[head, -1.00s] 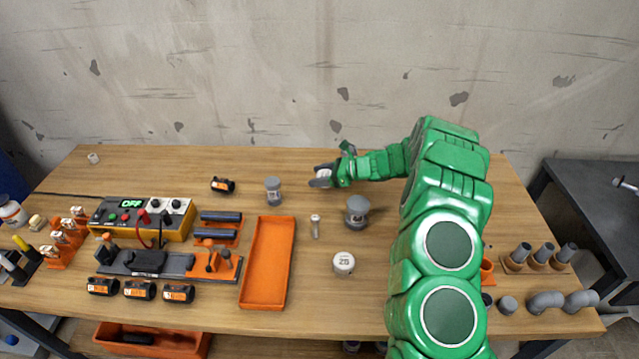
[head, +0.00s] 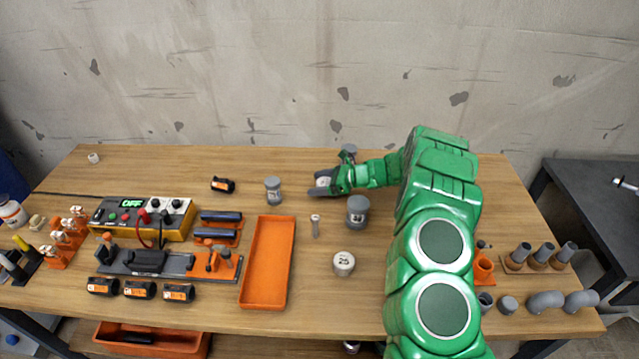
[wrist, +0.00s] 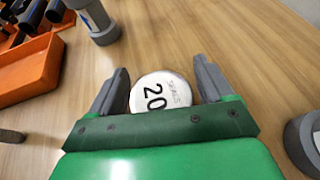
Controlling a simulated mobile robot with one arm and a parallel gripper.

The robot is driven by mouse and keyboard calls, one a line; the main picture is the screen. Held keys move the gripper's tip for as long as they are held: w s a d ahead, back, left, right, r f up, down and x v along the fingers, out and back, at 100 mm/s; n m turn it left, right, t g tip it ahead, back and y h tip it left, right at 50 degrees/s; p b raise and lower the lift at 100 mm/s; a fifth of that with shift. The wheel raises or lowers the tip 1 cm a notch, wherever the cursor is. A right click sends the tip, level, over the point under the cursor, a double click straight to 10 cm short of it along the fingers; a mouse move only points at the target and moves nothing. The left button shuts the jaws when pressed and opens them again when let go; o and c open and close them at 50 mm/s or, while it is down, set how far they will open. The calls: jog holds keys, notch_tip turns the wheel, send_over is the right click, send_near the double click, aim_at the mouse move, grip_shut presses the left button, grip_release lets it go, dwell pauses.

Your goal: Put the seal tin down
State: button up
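The seal tin, a small round tin with a white lid marked 20, sits between the fingers of my gripper (wrist: 162,88) in the wrist view, lid facing the camera. In the head view my gripper (head: 323,181) is over the back middle of the wooden table, with the white lid (head: 323,182) showing between the fingers. The tin's underside is hidden, so I cannot tell whether it touches the table.
A grey-lidded jar (head: 357,211) stands to the front right of my gripper. Another grey jar (head: 273,190) is to the left. A white tin marked 25 (head: 343,263) and an orange tray (head: 267,262) are nearer the front. Bare tabletop lies around the gripper.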

jog(key=shift+o, duration=0.4)
jog(key=shift+r, duration=0.15)
jog(key=v, duration=1.2)
jog(key=s+a+r+n+g+h, duration=0.2)
jog(key=s+a+r+n+g, duration=0.3)
jog(key=s+r, duration=0.6)
jog(key=s+a+r+n+h, duration=0.2)
jog(key=s+r+n, duration=0.6)
jog(key=s, duration=0.6)
jog(key=s+d+r+n+h, duration=0.1)
jog(key=s+d, duration=0.4)
jog(key=s, duration=0.5)
jog(key=s+d+r+n+h, duration=0.2)
jog(key=s+d+h, duration=0.3)
jog(key=s, duration=0.5)
jog(key=s+d+r+n+h, duration=0.2)
jog(key=s+d+n+h, duration=0.1)
jog(key=s, duration=0.8)
jog(key=shift+d+n+t, duration=0.3)
jog(key=shift+d+n, duration=0.3)
jog(key=shift+d, duration=0.4)
jog(key=shift+a, duration=0.1)
